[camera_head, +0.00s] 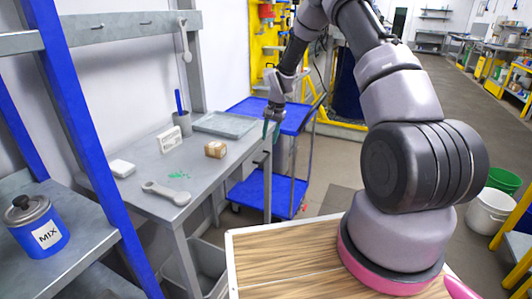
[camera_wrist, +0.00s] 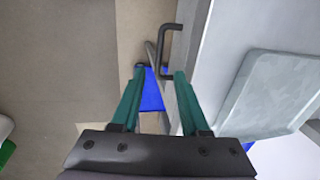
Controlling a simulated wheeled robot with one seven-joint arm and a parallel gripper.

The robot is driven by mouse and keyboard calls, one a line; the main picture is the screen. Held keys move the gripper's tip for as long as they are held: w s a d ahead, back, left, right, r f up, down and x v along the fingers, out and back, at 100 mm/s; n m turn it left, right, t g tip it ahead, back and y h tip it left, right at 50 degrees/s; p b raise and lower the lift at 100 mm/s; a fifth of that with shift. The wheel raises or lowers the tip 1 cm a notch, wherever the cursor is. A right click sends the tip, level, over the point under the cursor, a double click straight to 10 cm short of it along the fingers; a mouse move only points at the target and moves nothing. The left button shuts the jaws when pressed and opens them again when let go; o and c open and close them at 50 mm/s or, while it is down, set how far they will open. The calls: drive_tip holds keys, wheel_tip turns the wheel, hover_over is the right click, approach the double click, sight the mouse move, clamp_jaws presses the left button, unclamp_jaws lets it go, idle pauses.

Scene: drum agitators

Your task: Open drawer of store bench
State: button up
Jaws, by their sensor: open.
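The store bench (camera_head: 215,165) is a grey metal table along the left wall. A dark bent bar handle (camera_wrist: 164,48) sticks out from the bench's pale side in the wrist view. I take it for the drawer's handle; the drawer's own outline cannot be made out. My gripper (camera_head: 271,127) points down at the bench's far right end, in front of the blue trolley. In the wrist view its two teal fingers (camera_wrist: 159,76) are apart with nothing held between them. The handle lies just beyond the fingertips, nearer the right one; whether they touch cannot be told.
On the bench are a grey tray (camera_head: 225,124), a small brown box (camera_head: 215,149), a grey wrench-like tool (camera_head: 166,192) and a white block (camera_head: 122,168). A blue trolley (camera_head: 272,190) stands close behind the gripper. A MIX canister (camera_head: 38,230) stands left.

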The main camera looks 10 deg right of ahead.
sight(266, 158)
drive_tip(key=f, duration=0.2)
drive_tip(key=a+f, duration=0.1)
drive_tip(key=f, duration=0.5)
drive_tip(key=shift+w+a+f, duration=0.15)
drive_tip(key=shift+w+f, duration=0.1)
drive_tip(key=shift+w, duration=0.15)
clamp_jaws()
idle(0.9)
